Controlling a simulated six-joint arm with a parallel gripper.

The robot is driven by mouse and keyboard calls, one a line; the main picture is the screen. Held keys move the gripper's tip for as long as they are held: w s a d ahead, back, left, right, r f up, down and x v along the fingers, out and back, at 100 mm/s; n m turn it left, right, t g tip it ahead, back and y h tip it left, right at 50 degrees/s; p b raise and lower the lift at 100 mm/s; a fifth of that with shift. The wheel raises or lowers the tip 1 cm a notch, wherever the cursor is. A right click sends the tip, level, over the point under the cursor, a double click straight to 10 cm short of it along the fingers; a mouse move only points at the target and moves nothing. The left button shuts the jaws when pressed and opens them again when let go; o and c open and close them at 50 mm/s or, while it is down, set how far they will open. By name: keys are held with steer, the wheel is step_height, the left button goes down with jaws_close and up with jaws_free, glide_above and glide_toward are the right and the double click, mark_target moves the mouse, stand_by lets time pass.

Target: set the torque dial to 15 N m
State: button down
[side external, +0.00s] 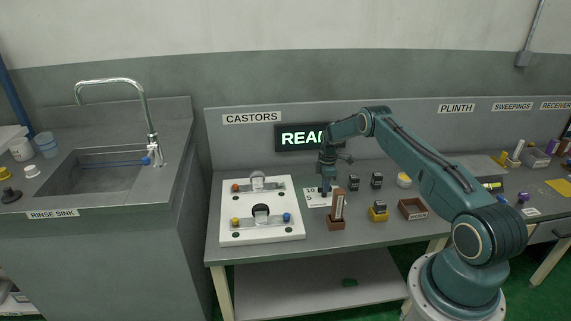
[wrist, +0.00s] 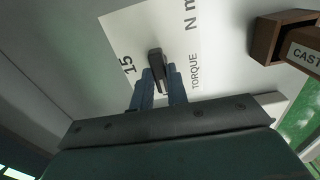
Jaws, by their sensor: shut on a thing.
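The torque dial is a white card (wrist: 118,28) printed "TORQUE", "N m" and "15", with a dark bar-shaped knob (wrist: 155,56) on it. The card (side external: 313,200) also shows in the side view, flat on the bench right of the white plate. My gripper (wrist: 160,78) points down at the card, with its blue fingers on either side of the knob and shut on it. In the side view my gripper (side external: 326,190) stands over the card and hides the knob. The "15" is beside the knob; other scale marks are hidden, and I cannot tell where the knob points.
A brown box (side external: 336,223) labelled "CAST..." in the wrist view stands close beside the card. The white plate (side external: 262,233) with coloured knobs is to the left. Small dark blocks (side external: 354,183), a yellow holder (side external: 378,215) and an open brown tray (side external: 412,209) are to the right. A lit sign (side external: 296,137) stands behind.

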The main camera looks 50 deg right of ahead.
steer(key=shift+m, duration=0.4)
steer(key=m, duration=0.3)
steer(key=shift+m, duration=0.3)
steer(key=m, duration=0.4)
steer(key=shift+m, duration=0.3)
steer(key=m, duration=0.8)
steer(key=shift+m, duration=0.4)
steer(key=c, duration=1.4)
jaws_free()
steer(key=shift+r, duration=0.2)
